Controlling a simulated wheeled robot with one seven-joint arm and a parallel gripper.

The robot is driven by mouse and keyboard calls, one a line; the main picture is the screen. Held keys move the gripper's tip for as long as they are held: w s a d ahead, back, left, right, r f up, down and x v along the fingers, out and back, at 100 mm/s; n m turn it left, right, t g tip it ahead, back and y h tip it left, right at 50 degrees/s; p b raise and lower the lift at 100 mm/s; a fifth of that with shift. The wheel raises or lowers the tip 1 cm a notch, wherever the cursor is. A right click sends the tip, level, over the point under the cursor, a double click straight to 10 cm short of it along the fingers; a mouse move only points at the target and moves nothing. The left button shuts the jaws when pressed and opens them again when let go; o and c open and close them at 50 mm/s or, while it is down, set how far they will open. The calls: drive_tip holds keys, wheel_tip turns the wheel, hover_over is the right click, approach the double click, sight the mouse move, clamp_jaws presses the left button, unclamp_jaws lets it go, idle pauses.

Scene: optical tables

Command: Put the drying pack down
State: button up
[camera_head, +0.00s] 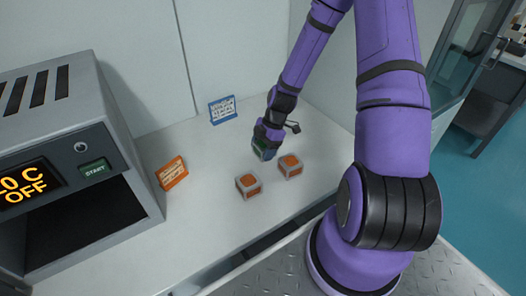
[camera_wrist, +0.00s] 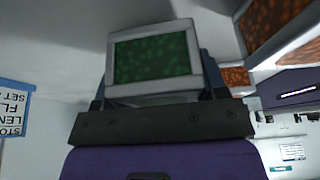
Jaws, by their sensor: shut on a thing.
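The drying pack seems to be the small grey-framed box with a green face (camera_wrist: 152,58), held in my gripper (camera_wrist: 155,98) in the wrist view. In the head view the green pack (camera_head: 264,153) is mostly hidden by my gripper (camera_head: 266,143), low over the white table top. I cannot tell whether the pack touches the table. Two similar boxes with orange faces stand close by: one (camera_head: 249,185) to the front left and one (camera_head: 290,165) to the right. Orange-faced boxes also show at the right of the wrist view (camera_wrist: 275,25).
An orange sign (camera_head: 172,173) and a blue sign (camera_head: 222,110) stand on the table (camera_head: 215,215). A grey oven (camera_head: 80,150) with an open front and a green START button is at the left. A wall closes the back. Clear table lies between the signs.

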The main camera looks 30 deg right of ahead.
sight(263, 144)
wheel_tip(263, 144, up, 8)
drive_tip(key=shift+r, duration=0.25)
drive_tip(key=w+a+f+m, duration=0.1)
drive_tip(key=w+m, duration=0.1)
drive_tip(key=w+a+f+m+t, duration=0.1)
drive_tip(key=m, duration=0.1)
drive_tip(key=w+a+f+m+t, duration=0.1)
drive_tip(key=w+m, duration=0.1)
drive_tip(key=m, duration=0.1)
drive_tip(key=shift+w+a+h, duration=0.3)
drive_tip(key=shift+a, duration=0.1)
drive_tip(key=w+f+m+h, duration=0.1)
drive_tip(key=m, duration=0.2)
drive_tip(key=w+a+f+m+t+h, duration=0.1)
drive_tip(key=m, duration=0.1)
drive_tip(key=w+f+m+t, duration=0.1)
drive_tip(key=w+m, duration=0.1)
drive_tip(key=m, duration=0.1)
drive_tip(key=shift+w+a+f+m+h, duration=0.1)
drive_tip(key=shift+a+f+m+h, duration=0.2)
drive_tip(key=shift+a+h, duration=0.1)
drive_tip(key=shift+w+f+m+t+h, duration=0.15)
drive_tip(key=shift+w+f+m+h, duration=0.1)
drive_tip(key=shift+m, duration=0.35)
drive_tip(key=shift+w+f+m+t+h, duration=0.15)
drive_tip(key=shift+m+h, duration=0.1)
drive_tip(key=shift+m, duration=0.35)
